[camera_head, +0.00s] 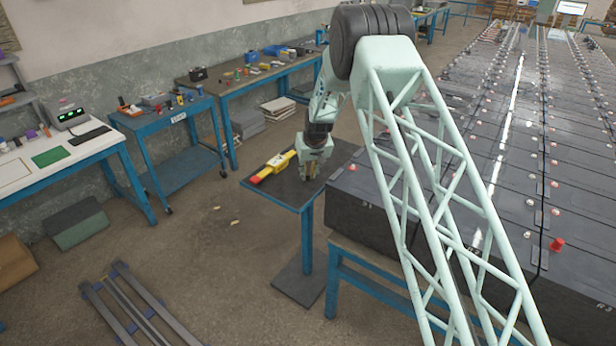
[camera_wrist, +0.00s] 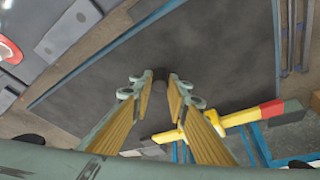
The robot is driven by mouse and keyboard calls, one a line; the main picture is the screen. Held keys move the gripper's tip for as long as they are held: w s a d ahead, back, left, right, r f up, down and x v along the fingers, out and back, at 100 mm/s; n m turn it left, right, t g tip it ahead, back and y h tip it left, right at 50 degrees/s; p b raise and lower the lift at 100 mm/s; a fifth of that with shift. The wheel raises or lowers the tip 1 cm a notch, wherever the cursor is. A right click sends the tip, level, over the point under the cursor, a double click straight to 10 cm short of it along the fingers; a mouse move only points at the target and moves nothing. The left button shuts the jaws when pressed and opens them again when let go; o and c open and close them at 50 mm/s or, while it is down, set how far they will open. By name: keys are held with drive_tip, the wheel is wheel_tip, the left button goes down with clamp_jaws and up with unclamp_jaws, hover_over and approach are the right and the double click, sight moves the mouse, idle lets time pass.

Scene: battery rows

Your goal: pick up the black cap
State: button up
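The black cap (camera_wrist: 160,74) shows in the wrist view as a small dark round piece on the dark grey top of a small blue-legged table (camera_head: 266,188). It lies just past my fingertips, roughly in line with the gap between them. My gripper (camera_wrist: 154,90) is open, its two yellow-padded fingers apart with nothing held. In the head view my gripper (camera_head: 308,178) points down over the same tabletop, and I cannot make out the cap there. Whether the fingertips reach down to the cap's height is hard to tell.
A yellow tool with a red end (camera_head: 273,166) lies on the small table beside my gripper; it also shows in the wrist view (camera_wrist: 230,119). Battery rows (camera_head: 500,150) stand close on the right, one with a red cap (camera_head: 556,244). Workbenches (camera_head: 250,80) line the wall.

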sight(309, 175)
drive_tip(key=shift+r, duration=0.15)
wheel_tip(309, 175, up, 10)
drive_tip(key=shift+b, duration=0.3)
idle(0.4)
idle(0.4)
drive_tip(key=shift+d, duration=0.1)
drive_tip(key=s+d+r+m+h+b, duration=0.1)
drive_tip(key=s+d+m+b, duration=0.1)
drive_tip(key=s+d, duration=0.6)
drive_tip(key=s+d+r+m+h+b, duration=0.1)
drive_tip(key=s+d+r+m+b, duration=0.1)
drive_tip(key=s+d, duration=0.6)
drive_tip(key=s+d+r+m+h+b, duration=0.1)
drive_tip(key=s+d+m+b, duration=0.2)
drive_tip(key=d, duration=1)
drive_tip(key=s+b, duration=0.2)
drive_tip(key=s, duration=0.3)
drive_tip(key=shift+d+r+b, duration=0.35)
drive_tip(key=shift+r, duration=0.05)
drive_tip(key=shift+d, duration=0.1)
